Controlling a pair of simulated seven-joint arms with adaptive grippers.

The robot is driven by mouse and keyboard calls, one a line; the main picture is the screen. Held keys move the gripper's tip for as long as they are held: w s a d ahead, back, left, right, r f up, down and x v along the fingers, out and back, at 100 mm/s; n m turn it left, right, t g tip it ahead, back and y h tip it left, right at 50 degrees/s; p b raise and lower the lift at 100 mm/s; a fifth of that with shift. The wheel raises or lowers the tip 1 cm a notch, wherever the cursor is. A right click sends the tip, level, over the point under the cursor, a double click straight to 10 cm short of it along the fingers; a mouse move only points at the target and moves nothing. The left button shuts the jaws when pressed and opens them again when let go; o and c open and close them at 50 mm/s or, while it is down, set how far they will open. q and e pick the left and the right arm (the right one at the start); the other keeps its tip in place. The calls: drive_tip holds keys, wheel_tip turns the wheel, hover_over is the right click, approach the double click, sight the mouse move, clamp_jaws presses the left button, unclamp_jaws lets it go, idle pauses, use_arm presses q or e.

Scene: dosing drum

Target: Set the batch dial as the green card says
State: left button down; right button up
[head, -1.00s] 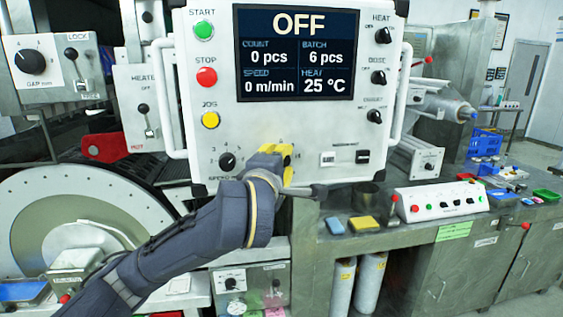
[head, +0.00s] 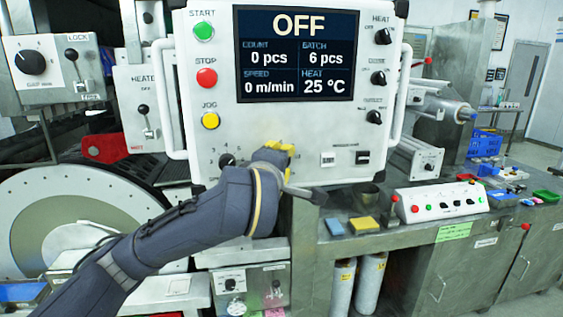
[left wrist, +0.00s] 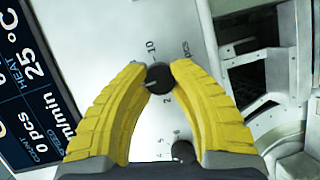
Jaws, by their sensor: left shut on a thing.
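The batch dial (left wrist: 160,78) is a small dark round knob on the white control panel (head: 300,120). Marks "10", "2" and "pcs" show around it in the left wrist view. My left gripper (left wrist: 160,80) has its yellow fingertips closed on the knob from both sides; in the head view the gripper (head: 284,149) hides the dial. The screen (head: 297,54) reads OFF, batch 6 pcs, count 0 pcs, speed 0 m/min, heat 25 °C. A green card (head: 454,232) is on the bench front at right; its writing is too small to read. My right gripper is not in view.
The speed dial (head: 227,160) sits just left of my gripper. Start (head: 204,31), stop (head: 206,77) and jog (head: 210,121) buttons line the panel's left side. A blue block (head: 334,226) and a yellow block (head: 364,224) lie on the bench below right.

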use_arm(q)
drive_tip(key=c, duration=1)
unclamp_jaws()
drive_tip(key=shift+s+r, duration=0.1)
drive_tip(key=shift+s, duration=0.05)
drive_tip(key=shift+v, duration=3.6)
